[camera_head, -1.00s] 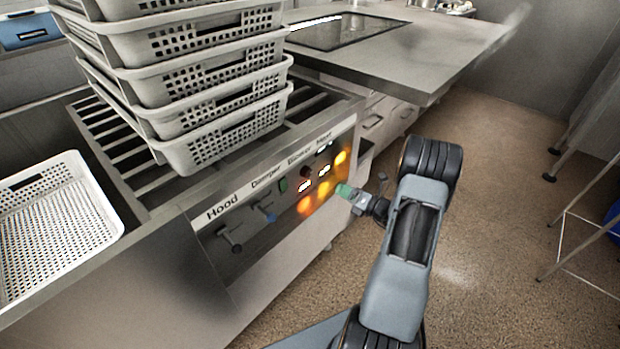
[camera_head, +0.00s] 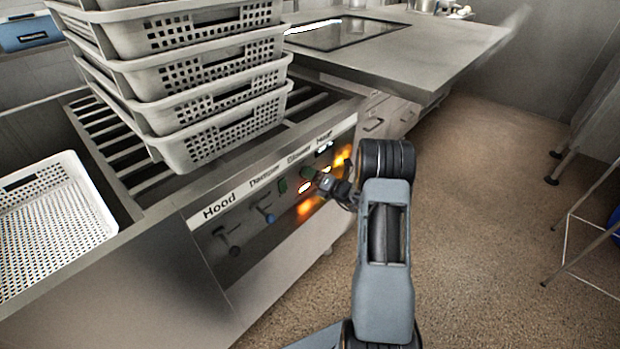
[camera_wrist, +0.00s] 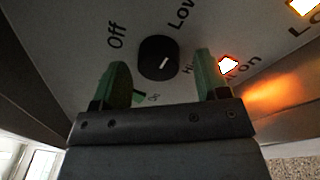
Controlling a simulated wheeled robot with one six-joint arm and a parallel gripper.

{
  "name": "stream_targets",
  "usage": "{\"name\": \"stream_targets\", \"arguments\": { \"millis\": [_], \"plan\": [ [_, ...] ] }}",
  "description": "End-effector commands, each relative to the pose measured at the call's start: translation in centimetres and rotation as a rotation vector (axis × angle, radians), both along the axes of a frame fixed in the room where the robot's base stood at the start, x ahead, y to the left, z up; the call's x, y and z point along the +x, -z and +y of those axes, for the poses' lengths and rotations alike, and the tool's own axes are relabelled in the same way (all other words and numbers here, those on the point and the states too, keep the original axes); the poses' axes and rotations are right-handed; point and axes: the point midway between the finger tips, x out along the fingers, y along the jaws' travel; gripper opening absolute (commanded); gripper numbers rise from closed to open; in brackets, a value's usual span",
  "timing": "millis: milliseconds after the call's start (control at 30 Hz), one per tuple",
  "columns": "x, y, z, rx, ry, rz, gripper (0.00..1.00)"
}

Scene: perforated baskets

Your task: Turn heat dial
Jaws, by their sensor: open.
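My gripper (camera_wrist: 161,62) is open, with one green finger on each side of the dial. Gaps show between fingers and dial in the picture; contact cannot be told. In the head view my gripper (camera_head: 316,179) is at the control panel (camera_head: 245,232) and covers part of it.
Glowing orange lights (camera_head: 310,206) are on the panel near my gripper. Levers (camera_head: 228,240) stick out under the "Hood" label. Stacked perforated baskets (camera_head: 222,135) stand on the rollers above, and another basket (camera_head: 50,225) lies at left.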

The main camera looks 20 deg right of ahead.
Motion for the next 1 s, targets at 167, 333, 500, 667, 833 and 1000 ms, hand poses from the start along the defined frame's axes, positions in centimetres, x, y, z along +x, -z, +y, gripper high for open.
{"name": "stream_targets", "arguments": {
  "millis": [167, 333, 500, 667, 833, 1000],
  "plan": [
    [0.55, -0.02, 0.33, 0.001, 0.000, -0.001, 0.68],
    [0.58, -0.04, 0.36, 0.000, -0.001, -0.001, 0.68],
    [0.57, -0.03, 0.36, 0.000, -0.001, -0.001, 0.61],
    [0.56, -0.04, 0.35, 0.000, -0.001, -0.001, 0.45],
    [0.55, -0.04, 0.34, 0.000, -0.001, -0.001, 0.29],
    [0.55, -0.03, 0.35, 0.000, -0.001, -0.001, 0.19]
  ]
}}
